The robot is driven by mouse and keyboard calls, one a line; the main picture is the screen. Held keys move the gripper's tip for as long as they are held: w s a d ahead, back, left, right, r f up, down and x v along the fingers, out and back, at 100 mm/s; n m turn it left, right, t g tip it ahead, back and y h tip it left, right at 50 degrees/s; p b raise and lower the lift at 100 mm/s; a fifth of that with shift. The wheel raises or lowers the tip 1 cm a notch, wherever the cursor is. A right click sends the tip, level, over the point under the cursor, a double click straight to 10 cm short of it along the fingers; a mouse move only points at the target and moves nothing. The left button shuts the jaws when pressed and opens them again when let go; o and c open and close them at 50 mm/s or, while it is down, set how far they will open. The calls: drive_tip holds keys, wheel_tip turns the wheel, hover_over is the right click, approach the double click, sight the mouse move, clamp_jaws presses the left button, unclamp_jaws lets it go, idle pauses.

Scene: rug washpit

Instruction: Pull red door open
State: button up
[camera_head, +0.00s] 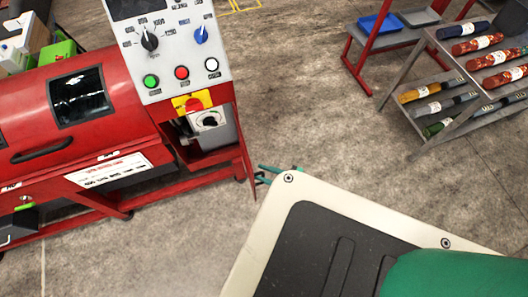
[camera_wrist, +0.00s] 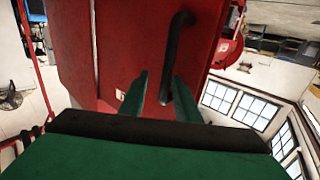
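The red door fills the upper middle of the wrist view (camera_wrist: 140,45). It carries a dark, upright bar handle (camera_wrist: 178,50). In the head view a narrow red panel (camera_head: 246,160), seen almost edge-on, stands below the control panel and looks like this door. My gripper (camera_wrist: 160,90) has its two green fingers apart, with the handle's lower end between them in the picture. I cannot tell whether they touch it. In the head view my green fingertips (camera_head: 265,174) are just right of the panel's lower part; the handle is hidden there.
The red machine (camera_head: 100,85) has a control panel (camera_head: 170,50) with knobs and buttons, and a compartment with a grey unit (camera_head: 212,130) below. A rack of bottles (camera_head: 450,100) stands at the right. Bare floor (camera_head: 300,110) lies between them.

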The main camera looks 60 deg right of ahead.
drive_tip(key=shift+a, duration=0.15)
drive_tip(key=s+d, duration=0.1)
drive_tip(key=s, duration=1)
drive_tip(key=shift+w, duration=0.1)
idle(0.5)
drive_tip(key=w+a+r+g, duration=0.1)
drive_tip(key=a+r, duration=0.4)
drive_tip(key=a, duration=0.6)
drive_tip(key=w+a+r+g, duration=0.15)
drive_tip(key=a+r, duration=0.25)
drive_tip(key=a, duration=0.6)
drive_tip(key=w+a+r, duration=0.1)
drive_tip(key=a+r, duration=0.4)
drive_tip(key=a, duration=0.6)
drive_tip(key=w+a+r+m+h, duration=0.1)
drive_tip(key=w+a+r, duration=0.1)
drive_tip(key=a+r, duration=0.4)
wheel_tip(320, 180, up, 4)
drive_tip(key=shift+w+f+h, duration=0.1)
drive_tip(key=shift+w+h, duration=0.2)
drive_tip(key=shift+w, duration=0.1)
drive_tip(key=shift+w+a, duration=0.1)
